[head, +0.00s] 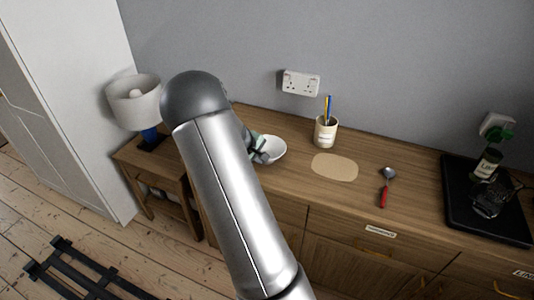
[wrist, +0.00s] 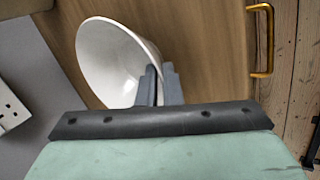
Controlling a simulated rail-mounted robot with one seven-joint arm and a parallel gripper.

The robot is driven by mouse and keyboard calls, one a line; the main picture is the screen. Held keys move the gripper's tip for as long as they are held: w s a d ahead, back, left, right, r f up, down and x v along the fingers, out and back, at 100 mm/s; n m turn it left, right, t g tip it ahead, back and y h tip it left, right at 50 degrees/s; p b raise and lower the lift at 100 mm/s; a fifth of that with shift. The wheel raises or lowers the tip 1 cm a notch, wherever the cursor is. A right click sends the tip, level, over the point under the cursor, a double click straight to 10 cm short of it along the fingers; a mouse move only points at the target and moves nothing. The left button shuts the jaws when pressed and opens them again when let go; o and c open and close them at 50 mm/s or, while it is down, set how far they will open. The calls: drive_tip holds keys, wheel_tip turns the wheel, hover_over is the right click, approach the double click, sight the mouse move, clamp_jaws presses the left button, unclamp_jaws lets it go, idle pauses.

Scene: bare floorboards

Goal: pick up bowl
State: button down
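The white bowl (head: 272,149) is at the left part of the wooden sideboard in the head view, partly hidden by my arm and gripper (head: 259,154). In the wrist view the bowl (wrist: 108,58) is at upper left, its inside showing. My gripper's two grey fingers (wrist: 160,86) are close together at the bowl's near right rim, one inside the bowl and one outside, with the wall between them. I cannot tell whether the bowl touches the sideboard top.
On the sideboard (head: 290,181) are a pen cup (head: 326,132), a tan oval mat (head: 335,167), a red-handled spoon (head: 386,186) and a black tray (head: 462,212) with a bottle and a glass object. A lamp (head: 136,101) stands on a side table at left. The wall is close behind.

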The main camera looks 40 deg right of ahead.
drive_tip(key=shift+r, duration=0.15)
drive_tip(key=shift+r, duration=0.25)
wheel_tip(320, 180, up, 2)
drive_tip(key=shift+r, duration=0.25)
drive_tip(key=s+a+r+b, duration=0.2)
drive_tip(key=s+a+r, duration=0.5)
drive_tip(key=a, duration=0.5)
wheel_tip(320, 180, up, 3)
drive_tip(key=shift+f+b, duration=0.1)
drive_tip(key=shift+b, duration=0.3)
